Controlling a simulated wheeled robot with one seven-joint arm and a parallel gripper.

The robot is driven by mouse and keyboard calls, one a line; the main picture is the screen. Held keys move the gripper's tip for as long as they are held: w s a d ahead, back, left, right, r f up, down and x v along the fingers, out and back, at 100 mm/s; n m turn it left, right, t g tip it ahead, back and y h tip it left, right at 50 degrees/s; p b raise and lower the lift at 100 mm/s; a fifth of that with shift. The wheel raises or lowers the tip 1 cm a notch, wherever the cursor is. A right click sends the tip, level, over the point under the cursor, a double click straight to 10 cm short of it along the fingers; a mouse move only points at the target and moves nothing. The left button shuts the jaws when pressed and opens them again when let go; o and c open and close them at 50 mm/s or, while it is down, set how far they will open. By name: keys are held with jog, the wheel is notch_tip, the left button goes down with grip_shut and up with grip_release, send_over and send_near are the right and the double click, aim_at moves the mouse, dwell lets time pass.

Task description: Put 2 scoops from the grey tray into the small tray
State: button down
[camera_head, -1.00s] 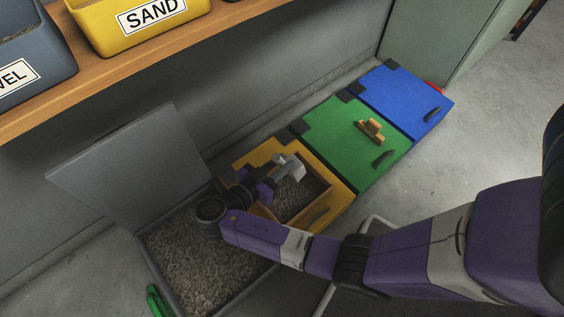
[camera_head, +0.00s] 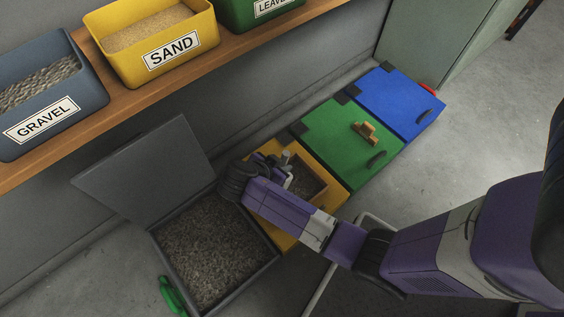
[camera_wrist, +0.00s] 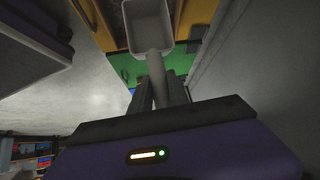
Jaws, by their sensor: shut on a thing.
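The grey tray (camera_head: 269,262) is a deep box on the floor, its grey lid (camera_head: 140,170) standing open behind it. Grey gravel fills its bottom. My gripper (camera_head: 277,172) is over the small tray's left side and is shut on the handle of a pale grey scoop (camera_head: 287,158). In the wrist view the scoop (camera_wrist: 148,28) points away from my fingers (camera_wrist: 160,92). My arm hides part of the small tray.
A green box (camera_head: 345,150) with a small wooden piece (camera_head: 367,129) on its lid and a blue box (camera_head: 395,95) continue the row. Gravel (camera_head: 50,105) and sand bins (camera_head: 140,35) stand on a wooden shelf above. A green handle (camera_head: 171,296) sticks out at the grey tray's front.

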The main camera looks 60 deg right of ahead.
jog(key=shift+s+d+r+y+p, duration=0.1)
jog(key=shift+r+y+p, duration=0.45)
jog(key=shift+p, duration=0.4)
jog(key=y+p, duration=0.2)
jog(key=shift+r+t+p, duration=0.1)
jog(key=shift+t+p, duration=0.25)
jog(key=shift+t, duration=0.05)
jog(key=y+p, duration=0.2)
jog(key=shift+r+m+t+p, duration=0.15)
jog(key=shift+m+t+p, duration=0.15)
jog(key=shift+y+p, duration=0.4)
jog(key=shift+y, duration=0.25)
jog(key=shift+r+t+y+p, duration=0.2)
jog(key=shift+t+y+p, duration=0.2)
jog(key=shift+y+p, duration=0.35)
jog(key=shift+r+y+p, duration=0.15)
jog(key=shift+y+p, duration=0.5)
jog(key=shift+y, duration=0.3)
jog(key=t+y, duration=0.1)
jog(key=y, duration=0.1)
jog(key=shift+m+y, duration=0.3)
jog(key=shift+y, duration=0.1)
jog(key=shift+r+t+y, duration=0.1)
jog(key=shift+t+y, duration=0.2)
